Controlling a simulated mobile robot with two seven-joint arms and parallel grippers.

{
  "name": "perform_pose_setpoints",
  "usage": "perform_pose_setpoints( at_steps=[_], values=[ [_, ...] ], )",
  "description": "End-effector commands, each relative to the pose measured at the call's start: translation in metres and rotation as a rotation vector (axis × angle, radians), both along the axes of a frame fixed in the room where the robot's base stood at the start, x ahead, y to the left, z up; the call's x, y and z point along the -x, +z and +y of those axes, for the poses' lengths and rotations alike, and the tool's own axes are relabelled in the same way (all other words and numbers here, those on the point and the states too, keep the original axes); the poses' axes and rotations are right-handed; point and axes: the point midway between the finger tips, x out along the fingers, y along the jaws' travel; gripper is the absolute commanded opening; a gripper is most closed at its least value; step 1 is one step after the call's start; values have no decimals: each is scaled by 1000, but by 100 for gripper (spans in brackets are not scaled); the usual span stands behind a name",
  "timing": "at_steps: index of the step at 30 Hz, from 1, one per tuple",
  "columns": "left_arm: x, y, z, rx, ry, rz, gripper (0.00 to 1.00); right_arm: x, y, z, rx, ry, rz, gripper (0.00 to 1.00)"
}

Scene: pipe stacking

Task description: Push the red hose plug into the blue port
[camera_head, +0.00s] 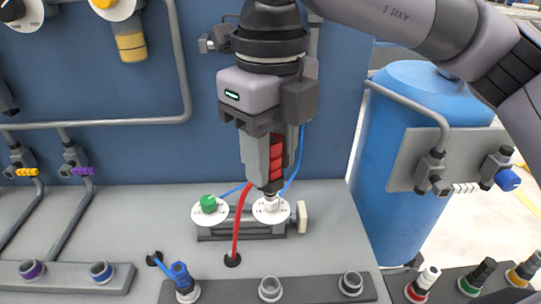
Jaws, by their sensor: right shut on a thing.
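My right gripper (269,185) is shut on the red hose plug (277,155), which shows as a ribbed red body between the fingers. The gripper points down over the right white round disc (272,211); I cannot tell whether it touches the small stub there. A red hose (238,225) runs from the gripper down to a dark hole in the grey top. The blue port (101,271), a ring with a blue inside, sits on the block at lower left, well away from the gripper. My left gripper is not in view.
A white disc with a green knob (208,204) stands left of the gripper. A blue plug (181,278) stands upright at the front, near grey ports (270,288). A purple port (32,271) is left of the blue one. A blue tank (405,150) stands at right.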

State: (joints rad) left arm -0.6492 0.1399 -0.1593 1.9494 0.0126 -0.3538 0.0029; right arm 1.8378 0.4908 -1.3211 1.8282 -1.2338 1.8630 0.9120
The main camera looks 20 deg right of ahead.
Motion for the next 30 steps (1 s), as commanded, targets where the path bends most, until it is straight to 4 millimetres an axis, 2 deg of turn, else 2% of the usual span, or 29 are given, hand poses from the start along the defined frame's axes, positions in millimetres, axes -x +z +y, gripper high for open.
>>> perform_pose_setpoints(
  at_steps=[1, 7, 20, 23, 30],
  values=[
    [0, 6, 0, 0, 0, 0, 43, 0, 7, 0, 0, 0, -1, 0],
    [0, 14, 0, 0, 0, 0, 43, 0, 21, 0, 0, 1, -1, 0],
    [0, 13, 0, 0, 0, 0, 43, -2, 17, -1, -1, 39, 0, 0],
    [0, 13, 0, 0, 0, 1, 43, -6, 10, -4, 0, 128, 1, 0],
    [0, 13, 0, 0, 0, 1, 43, -22, -19, -16, -2, 502, 3, 0]
  ],
)
